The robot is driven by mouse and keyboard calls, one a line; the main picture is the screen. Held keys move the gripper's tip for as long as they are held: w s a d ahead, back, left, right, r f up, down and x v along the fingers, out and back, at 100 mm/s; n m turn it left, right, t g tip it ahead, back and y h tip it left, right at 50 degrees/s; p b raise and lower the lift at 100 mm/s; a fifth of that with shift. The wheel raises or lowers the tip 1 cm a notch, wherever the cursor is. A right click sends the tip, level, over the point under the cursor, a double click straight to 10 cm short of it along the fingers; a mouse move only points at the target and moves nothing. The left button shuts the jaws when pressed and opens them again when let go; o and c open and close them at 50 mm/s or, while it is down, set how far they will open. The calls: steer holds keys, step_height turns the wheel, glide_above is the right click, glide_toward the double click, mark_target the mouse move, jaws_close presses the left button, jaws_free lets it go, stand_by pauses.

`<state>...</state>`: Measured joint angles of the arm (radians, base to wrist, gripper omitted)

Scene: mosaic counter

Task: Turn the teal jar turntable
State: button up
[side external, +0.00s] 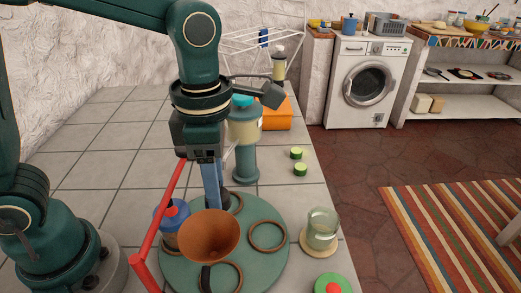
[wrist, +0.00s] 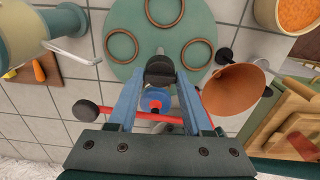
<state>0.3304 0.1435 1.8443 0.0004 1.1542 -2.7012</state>
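The teal turntable (side external: 265,278) is a round disc lying on the tiled counter, with several brown rings on top. It also shows in the wrist view (wrist: 168,28). A blue jar with a red top (side external: 172,218) stands at its left side, and in the wrist view (wrist: 155,102) it shows between my fingers. My gripper (side external: 216,205) points down over the disc, its tips partly hidden by a brown funnel. In the wrist view my gripper (wrist: 159,82) has its blue fingers apart, on either side of a dark round knob (wrist: 160,70). I cannot tell whether they touch it.
The brown funnel (side external: 210,235) stands close to my fingers. A red bar (side external: 160,215) slants beside them. A glass jar (side external: 322,228) stands right of the disc, near the counter edge. A teal and cream dispenser (side external: 245,160) stands behind, with cucumber pieces (side external: 300,169) nearby.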

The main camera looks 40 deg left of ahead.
steer(key=o, duration=0.4)
steer(key=shift+r, duration=0.1)
steer(key=shift+r, duration=2.5)
